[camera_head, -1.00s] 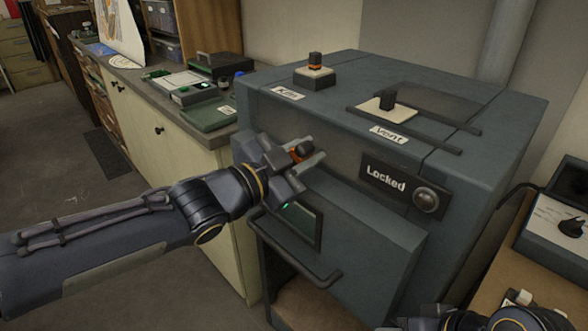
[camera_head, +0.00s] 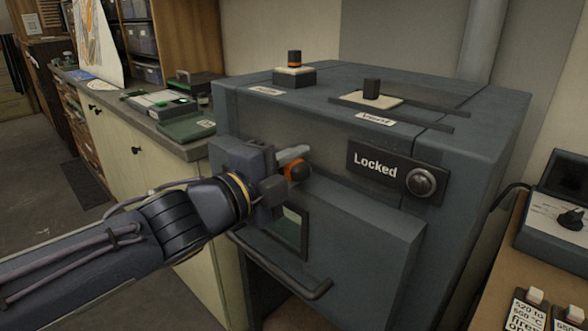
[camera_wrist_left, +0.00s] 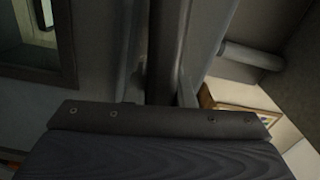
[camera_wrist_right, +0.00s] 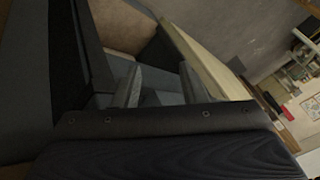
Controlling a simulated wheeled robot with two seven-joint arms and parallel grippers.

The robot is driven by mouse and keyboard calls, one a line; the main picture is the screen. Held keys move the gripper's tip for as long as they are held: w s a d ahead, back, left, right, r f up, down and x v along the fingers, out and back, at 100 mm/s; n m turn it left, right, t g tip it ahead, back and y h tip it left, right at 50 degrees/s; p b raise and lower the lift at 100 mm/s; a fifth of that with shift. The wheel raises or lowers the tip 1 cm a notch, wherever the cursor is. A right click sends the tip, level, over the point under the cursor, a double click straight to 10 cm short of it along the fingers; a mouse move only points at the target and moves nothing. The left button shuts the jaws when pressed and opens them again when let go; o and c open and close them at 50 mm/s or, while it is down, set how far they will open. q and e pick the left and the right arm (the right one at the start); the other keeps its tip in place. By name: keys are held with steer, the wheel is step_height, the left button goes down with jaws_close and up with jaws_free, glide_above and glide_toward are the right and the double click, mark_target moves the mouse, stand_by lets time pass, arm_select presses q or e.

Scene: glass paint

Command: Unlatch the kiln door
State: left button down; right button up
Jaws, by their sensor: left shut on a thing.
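The grey kiln (camera_head: 400,245) stands with its door shut; the door has a small window (camera_head: 292,230) and a bar handle (camera_head: 285,280). A sign (camera_head: 376,163) on its front reads "Locked", beside a round silver knob-like part (camera_head: 421,182). A latch handle with an orange band (camera_head: 297,172) sits at the upper left of the front. My left gripper (camera_head: 288,168) is shut on the latch handle, partly hiding it. In the left wrist view a dark bar (camera_wrist_left: 165,50) lies between its fingers. My right gripper (camera_wrist_right: 158,85) shows only in its wrist view, open and empty.
On the kiln's top are switches, one with an orange band (camera_head: 294,62) and one black (camera_head: 371,88). A counter (camera_head: 165,135) with trays stands at left. A control box (camera_head: 556,222) and small labelled blocks (camera_head: 527,310) are on a table at right.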

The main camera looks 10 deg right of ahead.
arm_select(q)
steer(key=shift+f+m+b, duration=0.3)
steer(key=shift+m+b, duration=0.05)
steer(key=shift+m, duration=0.45)
steer(key=c, duration=1.2)
jaws_free()
steer(key=shift+c, duration=0.2)
steer(key=shift+s, duration=0.1)
steer(key=shift+s+a+r, duration=0.1)
steer(key=shift+a, duration=0.2)
steer(key=p+v, duration=0.2)
steer(key=v, duration=0.5)
steer(key=shift+p, duration=0.35)
